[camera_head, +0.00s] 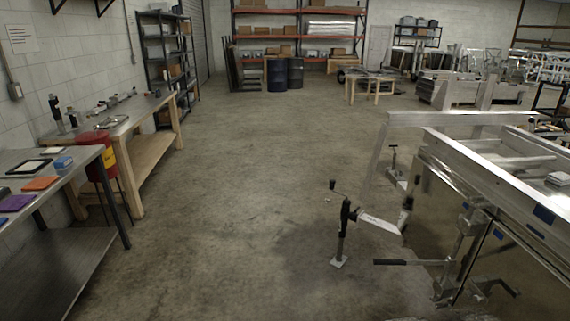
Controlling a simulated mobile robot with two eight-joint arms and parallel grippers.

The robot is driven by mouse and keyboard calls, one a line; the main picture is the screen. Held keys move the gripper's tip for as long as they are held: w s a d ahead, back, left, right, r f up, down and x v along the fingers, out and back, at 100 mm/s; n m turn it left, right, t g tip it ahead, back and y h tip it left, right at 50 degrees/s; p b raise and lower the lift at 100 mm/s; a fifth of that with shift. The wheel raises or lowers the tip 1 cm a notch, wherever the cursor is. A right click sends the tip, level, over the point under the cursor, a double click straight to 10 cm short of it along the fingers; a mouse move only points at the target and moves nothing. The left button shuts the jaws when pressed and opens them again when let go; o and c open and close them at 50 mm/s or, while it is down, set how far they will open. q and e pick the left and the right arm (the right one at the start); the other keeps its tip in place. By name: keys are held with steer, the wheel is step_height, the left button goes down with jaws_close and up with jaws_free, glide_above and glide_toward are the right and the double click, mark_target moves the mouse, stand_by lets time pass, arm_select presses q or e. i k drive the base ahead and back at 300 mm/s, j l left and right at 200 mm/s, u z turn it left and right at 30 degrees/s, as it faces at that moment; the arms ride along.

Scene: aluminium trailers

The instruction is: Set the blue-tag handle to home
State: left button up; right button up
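An aluminium trailer (545,222) stands at the right, with small blue tags on its side; one larger blue tag (544,214) is near its upper rail. A lever with a black grip (390,262) sticks out level to the left from the trailer's lower front. Another low lever (497,284) shows to its right. I cannot tell which handle the blue tag belongs to, or where its home position is. Neither of my grippers is in view.
A jack with a black crank (343,222) stands on the floor left of the trailer. A metal table (62,203) and a wooden workbench (140,112) line the left wall, with a red bin (117,157) between them. The middle floor is clear. Dark drums (277,75) stand at the back.

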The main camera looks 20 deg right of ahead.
mark_target(449, 264)
steer(key=i+l+z, duration=0.1)
steer(key=i+z, duration=1)
steer(key=z, duration=0.2)
steer(key=i+j+z, duration=0.1)
steer(key=i+z, duration=0.3)
steer(key=i+j+z, duration=0.15)
steer(key=z, duration=0.3)
steer(key=i+j+z, duration=0.25)
steer(key=z, duration=0.15)
steer(key=i+j+z, duration=0.15)
steer(key=z, duration=0.2)
steer(key=i+j+z, duration=0.1)
steer(key=j+z, duration=0.3)
steer(key=i+j+z, duration=0.1)
steer(key=j+z, duration=0.25)
steer(key=i+j+z, duration=0.15)
steer(key=j+z, duration=0.7)
steer(key=k+j, duration=0.2)
steer(key=k+j+z, duration=0.05)
